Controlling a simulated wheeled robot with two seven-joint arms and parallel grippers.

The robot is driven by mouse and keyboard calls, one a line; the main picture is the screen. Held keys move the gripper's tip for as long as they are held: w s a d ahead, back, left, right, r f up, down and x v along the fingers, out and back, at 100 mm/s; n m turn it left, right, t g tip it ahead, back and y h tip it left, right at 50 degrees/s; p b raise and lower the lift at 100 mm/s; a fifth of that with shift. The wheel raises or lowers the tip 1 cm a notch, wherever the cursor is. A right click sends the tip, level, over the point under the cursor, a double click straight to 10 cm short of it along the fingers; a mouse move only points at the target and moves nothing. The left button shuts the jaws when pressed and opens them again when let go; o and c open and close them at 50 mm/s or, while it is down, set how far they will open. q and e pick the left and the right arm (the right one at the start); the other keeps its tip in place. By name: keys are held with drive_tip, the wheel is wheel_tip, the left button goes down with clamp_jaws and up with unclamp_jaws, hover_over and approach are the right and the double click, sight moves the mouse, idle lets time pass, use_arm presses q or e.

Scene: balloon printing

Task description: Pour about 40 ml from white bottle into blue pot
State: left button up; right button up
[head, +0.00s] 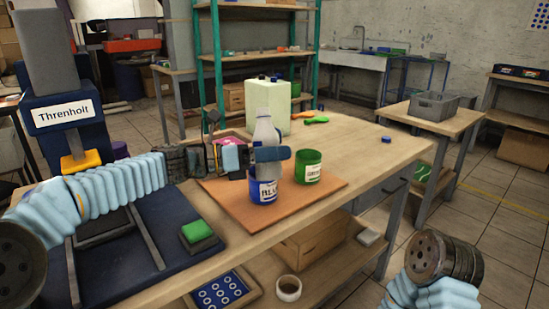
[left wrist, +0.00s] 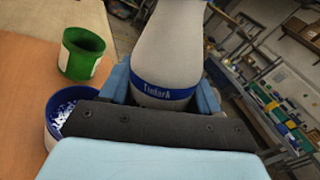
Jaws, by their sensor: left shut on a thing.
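My left gripper (head: 270,155) is shut on the white bottle (head: 265,128), around its body. The bottle looks roughly upright in the head view, directly above or just behind the blue pot (head: 263,189); I cannot tell which. In the left wrist view the bottle (left wrist: 168,45) shows a blue band with lettering between the fingers. There the blue pot (left wrist: 50,122) is open-topped, partly hidden by the gripper, with white and blue inside. No stream of liquid is visible. My right gripper is out of view; only part of my right arm shows at the lower right.
A green pot (head: 308,169) stands right of the blue pot on the orange mat (head: 226,204). Behind are a pale green canister (head: 267,105) and a green tool (head: 317,120). A blue cap (head: 386,139) lies farther right. The table's right part is mostly clear.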

use_arm(q)
drive_tip(key=shift+w+m, duration=0.35)
drive_tip(key=shift+m, duration=0.25)
drive_tip(key=shift+w+a+r+m+p, duration=0.1)
drive_tip(key=shift+w+r+m+p, duration=0.2)
drive_tip(key=shift+w+m, duration=0.25)
drive_tip(key=shift+w+a+r+m+p, duration=0.1)
drive_tip(key=shift+w+r+m+p, duration=0.25)
drive_tip(key=shift+m, duration=0.3)
drive_tip(key=shift+w+a+r+m, duration=0.1)
drive_tip(key=shift+w+m, duration=0.4)
drive_tip(key=shift+m, duration=0.1)
